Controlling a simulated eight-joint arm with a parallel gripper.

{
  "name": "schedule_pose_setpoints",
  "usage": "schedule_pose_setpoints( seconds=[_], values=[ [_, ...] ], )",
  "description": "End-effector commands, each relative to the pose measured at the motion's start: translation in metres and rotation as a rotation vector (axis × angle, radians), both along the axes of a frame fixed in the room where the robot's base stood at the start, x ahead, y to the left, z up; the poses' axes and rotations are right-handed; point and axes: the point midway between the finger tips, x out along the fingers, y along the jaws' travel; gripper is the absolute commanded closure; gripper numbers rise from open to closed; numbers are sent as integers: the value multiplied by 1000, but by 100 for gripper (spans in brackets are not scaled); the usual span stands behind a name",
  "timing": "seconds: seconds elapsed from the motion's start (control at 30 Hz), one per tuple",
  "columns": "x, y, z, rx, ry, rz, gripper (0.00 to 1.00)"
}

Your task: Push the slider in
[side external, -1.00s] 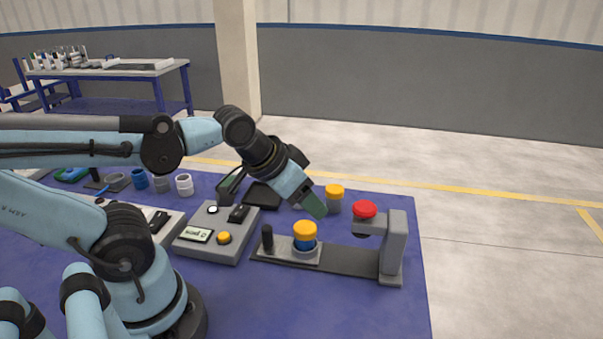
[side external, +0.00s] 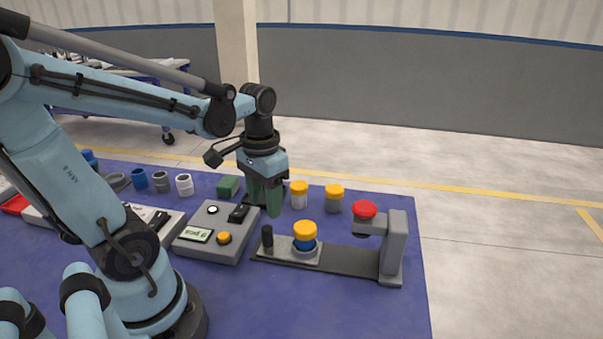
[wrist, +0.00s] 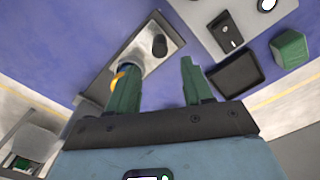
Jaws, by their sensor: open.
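The slider (side external: 306,257) is a light grey carriage with an upright black handle (side external: 267,238), at the left end of a dark rail (side external: 345,261). It carries a blue piece with a yellow cap (side external: 305,231). A grey press with a red top (side external: 364,209) stands at the rail's right end. My gripper (side external: 264,204) points down, open and empty, above and behind the handle, apart from it. In the wrist view the handle (wrist: 160,45) shows beyond the gap between the green fingers (wrist: 157,75); the left finger partly covers the capped piece.
A grey control box (side external: 215,232) with a display and yellow button lies left of the rail. Two yellow-capped jars (side external: 299,195) (side external: 334,198) stand behind it. A green block (side external: 229,186) and several cups (side external: 184,184) are at the back left. The blue table front is clear.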

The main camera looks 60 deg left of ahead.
Motion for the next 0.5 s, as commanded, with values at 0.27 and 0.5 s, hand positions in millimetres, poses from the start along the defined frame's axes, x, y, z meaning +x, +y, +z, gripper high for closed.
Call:
schedule_pose_setpoints(
  seconds=[0.27,0.5],
  values=[
    [0,0,-32,0,-1,0,49],
    [0,0,-57,0,-1,0,49]
  ],
)
